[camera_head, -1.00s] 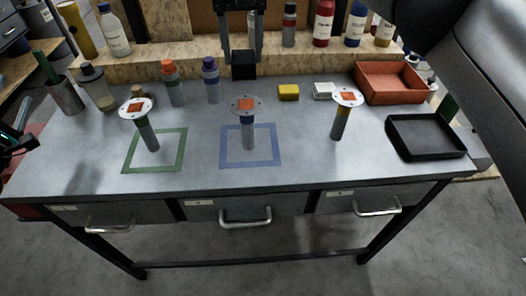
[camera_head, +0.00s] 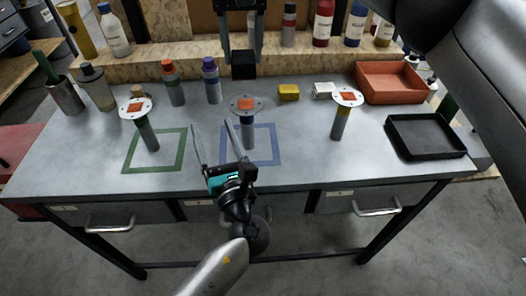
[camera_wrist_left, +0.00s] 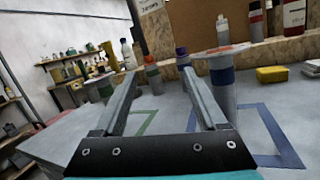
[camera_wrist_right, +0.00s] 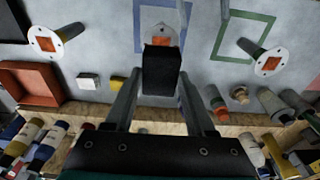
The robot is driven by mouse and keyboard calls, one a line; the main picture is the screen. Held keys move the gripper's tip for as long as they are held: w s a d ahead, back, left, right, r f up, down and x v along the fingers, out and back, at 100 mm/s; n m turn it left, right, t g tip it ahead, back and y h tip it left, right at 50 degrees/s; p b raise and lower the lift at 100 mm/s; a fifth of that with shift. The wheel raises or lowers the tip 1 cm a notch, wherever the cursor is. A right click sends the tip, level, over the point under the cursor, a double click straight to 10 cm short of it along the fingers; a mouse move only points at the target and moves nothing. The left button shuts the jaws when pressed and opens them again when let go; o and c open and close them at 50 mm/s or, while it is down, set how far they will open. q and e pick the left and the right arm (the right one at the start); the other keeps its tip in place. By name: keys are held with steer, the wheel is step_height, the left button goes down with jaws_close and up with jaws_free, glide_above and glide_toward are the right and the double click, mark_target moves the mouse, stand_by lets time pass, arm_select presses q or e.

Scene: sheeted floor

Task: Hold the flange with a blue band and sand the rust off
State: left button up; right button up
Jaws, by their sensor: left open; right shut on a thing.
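The blue-banded flange (camera_head: 248,120) stands upright in the blue square outline in the middle of the bench. Its round top plate carries an orange-brown rust patch. My left gripper (camera_head: 212,125) is open and empty in front of the flange, to its left. In the left wrist view the flange's post (camera_wrist_left: 222,88) shows just right of the right finger, not between the fingers. My right gripper (camera_head: 243,55) is shut on a black block (camera_head: 244,72), held above the bench behind the flange. In the right wrist view the block (camera_wrist_right: 161,70) partly covers the flange plate (camera_wrist_right: 164,33).
A green-banded flange (camera_head: 146,128) stands at the left and a yellow-banded flange (camera_head: 343,112) at the right. Bottles (camera_head: 211,80), a yellow block (camera_head: 289,92), a red bin (camera_head: 390,82) and a black tray (camera_head: 426,136) sit further back or right.

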arm_select(q)
steer(key=n+g+h, duration=0.1)
steer(key=g+h, duration=0.1)
glide_toward(248, 120)
steer(key=x, duration=1.1)
steer(key=shift+w, duration=0.3)
jaws_close()
